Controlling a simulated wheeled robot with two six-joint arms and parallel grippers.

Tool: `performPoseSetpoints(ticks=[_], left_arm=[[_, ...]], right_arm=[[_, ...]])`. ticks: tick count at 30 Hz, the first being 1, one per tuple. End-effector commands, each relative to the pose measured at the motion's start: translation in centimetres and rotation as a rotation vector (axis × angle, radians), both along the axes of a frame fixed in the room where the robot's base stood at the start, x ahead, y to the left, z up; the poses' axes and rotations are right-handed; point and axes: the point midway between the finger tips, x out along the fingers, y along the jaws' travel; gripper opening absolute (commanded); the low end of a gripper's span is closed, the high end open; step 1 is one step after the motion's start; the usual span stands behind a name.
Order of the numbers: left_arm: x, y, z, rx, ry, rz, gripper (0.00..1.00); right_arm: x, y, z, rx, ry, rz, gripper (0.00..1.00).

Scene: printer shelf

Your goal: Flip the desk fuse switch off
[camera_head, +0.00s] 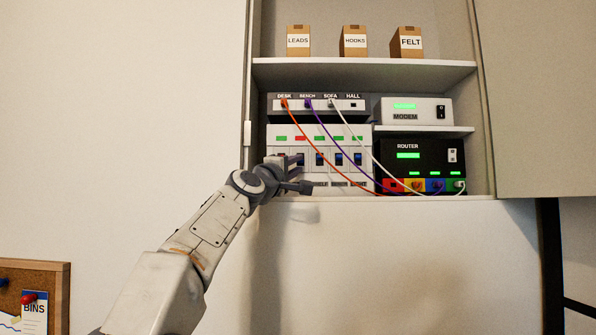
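A white fuse box (320,131) stands in the cabinet, with a row of dark switches. Its second lamp from the left (300,138) is red; the other lamps are green. The second switch (300,159) shows in part just above my fingers. The small labels under the switches are partly covered and too small to read, so I cannot tell which is the desk one. My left gripper (299,173) is at the box's lower left, fingers apart and nothing seen between them. Contact cannot be told. My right gripper is out of view.
Orange, purple and white cables run from a port strip (318,110) marked DESK, BENCH, SOFA and HALL, across the fuse box to the router (430,170). A modem (415,108) sits above the router. Small boxes (355,42) stand on the upper shelf. A cabinet door (540,90) is at right.

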Motion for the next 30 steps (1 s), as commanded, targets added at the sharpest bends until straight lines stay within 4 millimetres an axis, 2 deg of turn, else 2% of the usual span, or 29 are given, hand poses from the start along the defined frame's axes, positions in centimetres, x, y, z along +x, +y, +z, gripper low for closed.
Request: performPoseSetpoints(ticks=[1,3,12,19,30], left_arm=[[-0.7,0.3,-0.9,0.0,-0.002,0.001,0.24],[-1.7,0.8,-1.3,-0.001,-0.003,0.002,0.24],[-5.8,2.6,-2.8,-0.001,-0.001,0.001,0.24],[-7.5,3.4,-3.1,0.001,0.0,0.001,0.24],[-7.7,3.4,-3.1,0.0,0.001,0.0,0.24]], right_arm=[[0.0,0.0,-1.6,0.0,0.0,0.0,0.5],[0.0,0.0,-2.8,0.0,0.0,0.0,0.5],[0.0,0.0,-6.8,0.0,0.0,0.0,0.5],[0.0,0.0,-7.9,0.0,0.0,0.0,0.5],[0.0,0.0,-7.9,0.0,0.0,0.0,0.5]])
